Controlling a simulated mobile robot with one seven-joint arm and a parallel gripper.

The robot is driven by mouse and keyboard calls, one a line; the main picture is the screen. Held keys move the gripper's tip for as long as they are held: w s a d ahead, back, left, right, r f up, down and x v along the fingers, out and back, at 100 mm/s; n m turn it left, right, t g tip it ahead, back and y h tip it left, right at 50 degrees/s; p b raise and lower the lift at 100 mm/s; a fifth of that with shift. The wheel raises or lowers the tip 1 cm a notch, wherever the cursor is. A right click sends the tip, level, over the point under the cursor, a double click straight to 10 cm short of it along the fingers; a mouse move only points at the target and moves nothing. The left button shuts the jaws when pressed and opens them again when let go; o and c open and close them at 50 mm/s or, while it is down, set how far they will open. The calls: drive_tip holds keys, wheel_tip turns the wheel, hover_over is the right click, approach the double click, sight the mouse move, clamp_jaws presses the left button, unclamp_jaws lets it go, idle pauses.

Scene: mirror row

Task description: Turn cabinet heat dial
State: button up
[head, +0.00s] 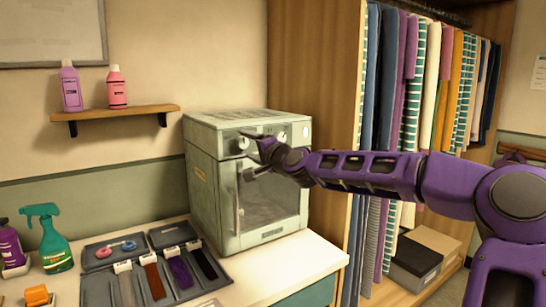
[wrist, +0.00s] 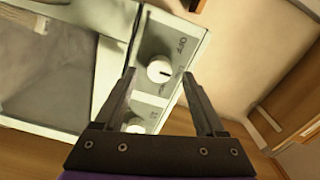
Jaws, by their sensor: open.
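The cabinet (head: 216,190) is a pale grey-green box with a glass door, standing on the counter. Its top front panel carries white round dials; one dial (head: 243,142) shows at the left, beside my gripper, and another (head: 283,136) further right. In the wrist view a white dial (wrist: 160,71) with a dark slot lies between and just beyond my fingertips, next to the printed word OFF. A second dial (wrist: 135,125) shows lower down, partly hidden by a finger. My gripper (head: 248,154) is open and empty in front of the panel; it also shows in the wrist view (wrist: 158,78). I cannot tell which dial is heat.
A vertical door handle (head: 238,212) runs below my gripper. A dark tray (head: 104,292) with straps lies on the counter at left, with a green spray bottle (head: 49,238) behind it. A wooden wardrobe of hanging clothes (head: 420,80) stands at right, behind my arm.

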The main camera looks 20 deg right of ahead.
drive_tip(key=v, duration=1.5)
drive_tip(key=shift+s, duration=0.1)
